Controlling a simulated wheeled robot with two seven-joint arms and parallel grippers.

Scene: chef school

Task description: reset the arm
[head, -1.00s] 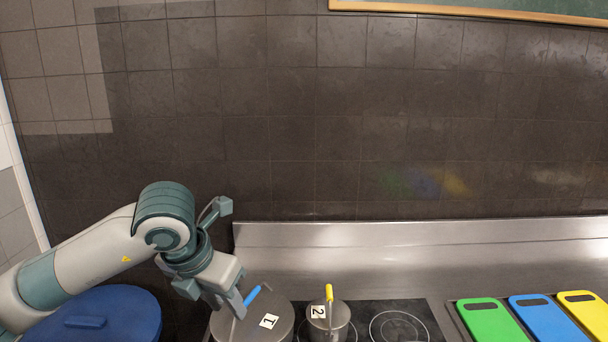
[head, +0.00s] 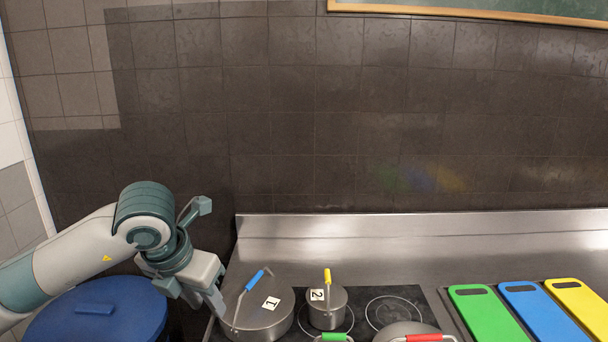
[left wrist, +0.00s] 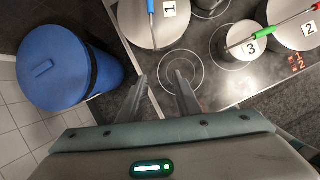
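My left arm comes in from the left in the head view. Its gripper (head: 205,298) hangs fingers-down, left of the pot with label 1 (head: 264,318) and right of the blue bin. In the left wrist view, the gripper's two fingers (left wrist: 162,97) stand apart with nothing between them, above the edge of the dark cooktop (left wrist: 196,55). My right arm and gripper are not in view.
Lidded pots stand on the cooktop: label 1 with a blue handle, label 2 (head: 328,312) with a yellow one, others with green and red handles. The blue lidded bin (head: 60,317) is at left. Green (head: 485,318), blue (head: 533,312) and yellow (head: 583,305) boards lie right.

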